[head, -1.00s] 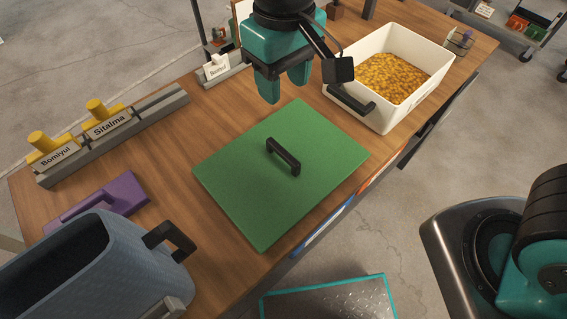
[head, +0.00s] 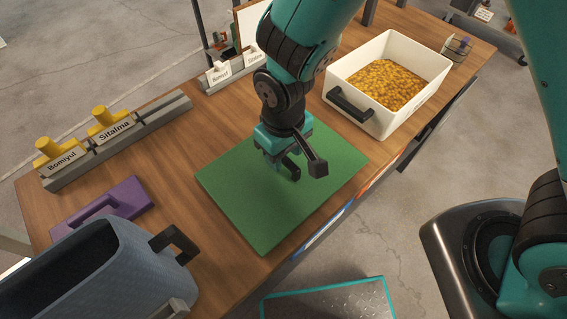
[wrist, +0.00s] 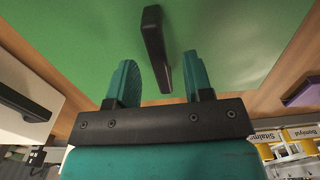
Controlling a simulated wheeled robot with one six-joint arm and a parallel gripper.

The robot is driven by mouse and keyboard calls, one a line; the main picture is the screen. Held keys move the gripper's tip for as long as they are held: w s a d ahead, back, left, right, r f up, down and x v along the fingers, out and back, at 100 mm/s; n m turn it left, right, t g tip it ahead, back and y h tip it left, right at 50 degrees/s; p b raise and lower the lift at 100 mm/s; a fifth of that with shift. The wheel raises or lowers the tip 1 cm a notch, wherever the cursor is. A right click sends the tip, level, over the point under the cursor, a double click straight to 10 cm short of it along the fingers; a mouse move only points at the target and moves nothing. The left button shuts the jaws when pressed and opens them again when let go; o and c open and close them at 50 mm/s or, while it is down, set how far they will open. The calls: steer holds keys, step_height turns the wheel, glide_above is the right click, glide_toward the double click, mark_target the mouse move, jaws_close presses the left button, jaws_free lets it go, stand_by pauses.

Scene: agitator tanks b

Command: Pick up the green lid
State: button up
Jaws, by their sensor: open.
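The green lid (head: 255,212) is a flat square panel lying on the wooden table. Its black bar handle (wrist: 154,48) shows in the wrist view, with its near end between my fingertips and its far end beyond them. My gripper (head: 281,160) is open above the lid, and its two teal fingers (wrist: 158,75) stand apart on either side of the handle with a gap on each side. I cannot tell the exact height of the fingertips over the lid.
A white bin (head: 353,117) of yellow-brown pieces stands right of the lid. A blue-grey container (head: 90,270) with a black handle and a purple lid (head: 105,208) are at the left. Yellow-knobbed blocks (head: 112,121) labelled Bomiyul and Sitalma sit in a grey rack (head: 150,124).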

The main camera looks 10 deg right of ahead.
steer(key=shift+f, duration=0.95)
steer(key=shift+c, duration=0.5)
jaws_close()
step_height(320, 180, up, 20)
steer(key=shift+b, duration=0.4)
